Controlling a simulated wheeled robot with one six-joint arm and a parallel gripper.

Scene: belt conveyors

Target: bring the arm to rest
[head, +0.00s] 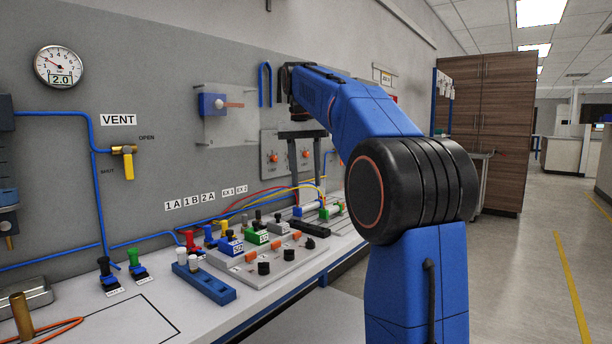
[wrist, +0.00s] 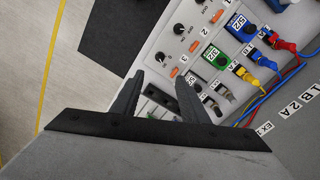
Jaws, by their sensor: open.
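My gripper (head: 303,160) hangs from my raised blue arm, pointing down above the back right part of the bench. Its two dark fingers are spread apart with nothing seen between them. In the wrist view my gripper (wrist: 156,95) shows both fingers apart over the bench top, with a dark slotted part beneath. In the head view the fingers stand in front of the grey wall panel and partly cover a small plate with orange knobs (head: 275,158).
A valve board (head: 240,275) with blue and green blocks, coloured hoses and black knobs lies on the bench (head: 190,322). A gauge (head: 58,66) and a yellow vent valve (head: 125,150) are on the wall panel. Open floor (head: 520,260) lies to the right.

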